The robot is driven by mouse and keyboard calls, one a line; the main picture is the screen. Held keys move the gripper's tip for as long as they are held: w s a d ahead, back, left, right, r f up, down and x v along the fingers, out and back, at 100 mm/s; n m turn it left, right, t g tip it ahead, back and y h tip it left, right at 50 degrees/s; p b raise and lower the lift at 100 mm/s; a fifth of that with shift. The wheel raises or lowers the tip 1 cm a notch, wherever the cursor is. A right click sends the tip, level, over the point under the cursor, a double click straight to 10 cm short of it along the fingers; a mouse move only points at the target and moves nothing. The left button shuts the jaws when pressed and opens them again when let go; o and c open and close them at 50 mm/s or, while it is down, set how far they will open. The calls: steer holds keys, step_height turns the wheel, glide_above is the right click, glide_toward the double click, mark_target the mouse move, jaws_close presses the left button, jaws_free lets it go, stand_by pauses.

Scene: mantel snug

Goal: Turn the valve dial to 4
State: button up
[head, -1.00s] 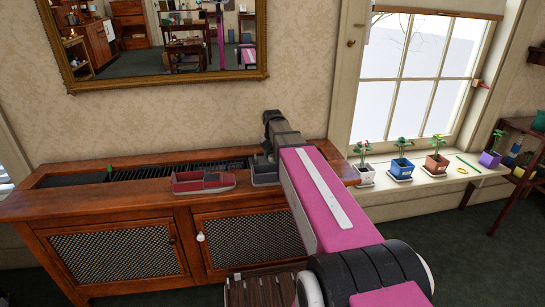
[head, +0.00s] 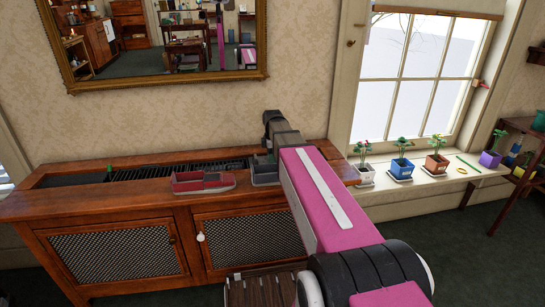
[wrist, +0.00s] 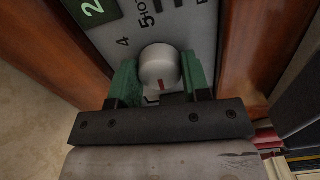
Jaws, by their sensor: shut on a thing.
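The valve dial (wrist: 158,66) is a round silver knob in the wrist view, on a grey plate (wrist: 108,40). A red mark on its near side points toward the bottom of the picture. The plate shows a 4 and a 5 at the upper left of the knob, with lettering beside them. My gripper (wrist: 160,76) has its green fingers on both sides of the knob and is shut on it. The figures below the knob are mostly hidden by the gripper. In the head view my arm hides the dial and the fingers.
A wooden radiator cabinet (head: 110,222) with mesh doors stands under a gilt mirror (head: 262,40). A red boat-like container (head: 205,183) and a dark grey one (head: 266,177) sit on its top. Potted plants line the windowsill (head: 430,187). Wooden panels flank the plate in the wrist view.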

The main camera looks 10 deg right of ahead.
steer(key=m, duration=1.2)
steer(key=shift+m, duration=0.4)
steer(key=m, duration=1.2)
steer(key=shift+m, duration=0.4)
steer(key=o, duration=0.9)
steer(key=shift+r, duration=0.1)
